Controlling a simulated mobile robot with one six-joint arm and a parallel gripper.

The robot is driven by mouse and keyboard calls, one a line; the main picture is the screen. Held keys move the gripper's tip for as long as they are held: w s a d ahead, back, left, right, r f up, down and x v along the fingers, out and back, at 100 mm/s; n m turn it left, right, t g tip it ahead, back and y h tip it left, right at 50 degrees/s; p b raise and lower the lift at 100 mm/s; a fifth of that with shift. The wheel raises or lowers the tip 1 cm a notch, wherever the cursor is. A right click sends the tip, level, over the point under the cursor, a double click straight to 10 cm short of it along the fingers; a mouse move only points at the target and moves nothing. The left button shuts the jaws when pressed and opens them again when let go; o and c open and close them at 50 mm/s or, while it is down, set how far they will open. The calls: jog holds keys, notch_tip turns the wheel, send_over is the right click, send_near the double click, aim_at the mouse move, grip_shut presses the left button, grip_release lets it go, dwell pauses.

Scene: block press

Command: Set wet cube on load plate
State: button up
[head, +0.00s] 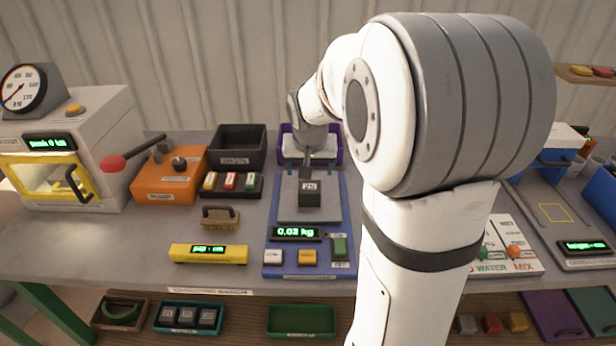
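A dark grey cube (310,193) with a small pale label is over the grey load plate (290,212) of a blue scale. I cannot tell whether its underside touches the plate. My gripper (306,174) comes down from behind and above and appears shut on the cube. Its fingertips are small and partly hidden by the cube. The green scale display (297,233) reads about 0.02 kg. Whether the cube is wet does not show clearly.
A white press (95,115) with a yellow-framed window stands at left, beside an orange box (170,182). A black bin (238,140) and a purple tray (285,145) are behind. A brush (220,214) and a yellow level-like bar (208,254) lie left of the scale. My arm hides the bench to its right.

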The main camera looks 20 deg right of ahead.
jog(key=s+a+n+y, duration=0.1)
jog(key=s+a, duration=0.4)
jog(key=s, duration=0.6)
jog(key=s+a+n+g, duration=0.1)
jog(key=s+a+n, duration=0.2)
jog(key=s, duration=0.8)
jog(key=shift+a+r+n+y, duration=0.3)
jog(key=shift+a+r+y, duration=0.1)
jog(key=shift+a, duration=0.55)
jog(key=shift+s, duration=0.1)
